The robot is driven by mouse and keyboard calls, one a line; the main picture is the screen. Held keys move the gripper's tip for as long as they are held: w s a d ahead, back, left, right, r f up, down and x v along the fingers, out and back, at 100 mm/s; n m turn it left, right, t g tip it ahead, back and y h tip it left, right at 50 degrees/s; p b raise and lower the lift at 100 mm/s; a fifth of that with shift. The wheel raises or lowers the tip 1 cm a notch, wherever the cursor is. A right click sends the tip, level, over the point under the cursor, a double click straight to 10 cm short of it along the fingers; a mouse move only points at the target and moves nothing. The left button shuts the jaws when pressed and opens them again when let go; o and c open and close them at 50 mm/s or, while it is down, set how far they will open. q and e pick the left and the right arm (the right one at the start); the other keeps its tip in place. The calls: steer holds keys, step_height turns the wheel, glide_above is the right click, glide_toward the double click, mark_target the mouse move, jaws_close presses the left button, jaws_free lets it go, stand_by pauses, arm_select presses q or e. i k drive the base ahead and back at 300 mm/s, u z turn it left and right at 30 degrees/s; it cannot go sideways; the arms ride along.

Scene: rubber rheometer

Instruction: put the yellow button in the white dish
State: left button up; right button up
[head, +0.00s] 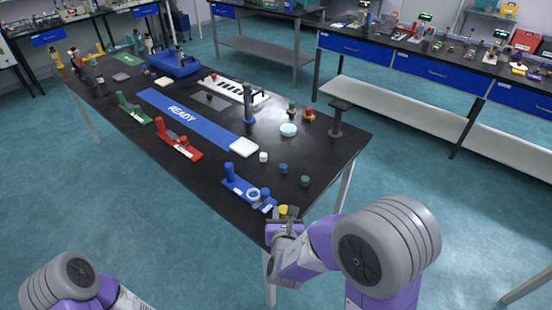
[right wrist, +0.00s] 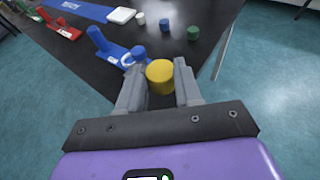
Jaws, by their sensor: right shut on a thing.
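The yellow button (head: 284,210) is a short cylinder at the near corner of the black table. My right gripper (head: 285,222) is shut on it; in the right wrist view the button (right wrist: 160,76) sits between the two grey fingers. I cannot tell if it touches the table. A flat white square dish (head: 244,147) lies farther back, by the end of the blue READY mat; it also shows in the right wrist view (right wrist: 121,15). A round pale dish (head: 288,130) lies behind it. My left arm shows at the lower left, its gripper out of view.
A blue stand (head: 240,187) with a ring is just beside the right gripper. White (head: 263,157), blue (head: 283,169) and green (head: 305,181) buttons stand between the gripper and the dishes. A dark post (head: 336,118) rises near the table's right edge. Red and green stands are farther left.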

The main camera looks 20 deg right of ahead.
mark_target(244, 147)
steer(key=z, duration=0.4)
steer(key=k, duration=0.8)
steer(key=u, duration=0.8)
steer(key=i, duration=0.85)
steer(key=u, duration=0.55)
steer(key=i, duration=1.2)
steer(key=z, duration=1.15)
steer(key=i, duration=0.4)
steer(key=z, duration=0.55)
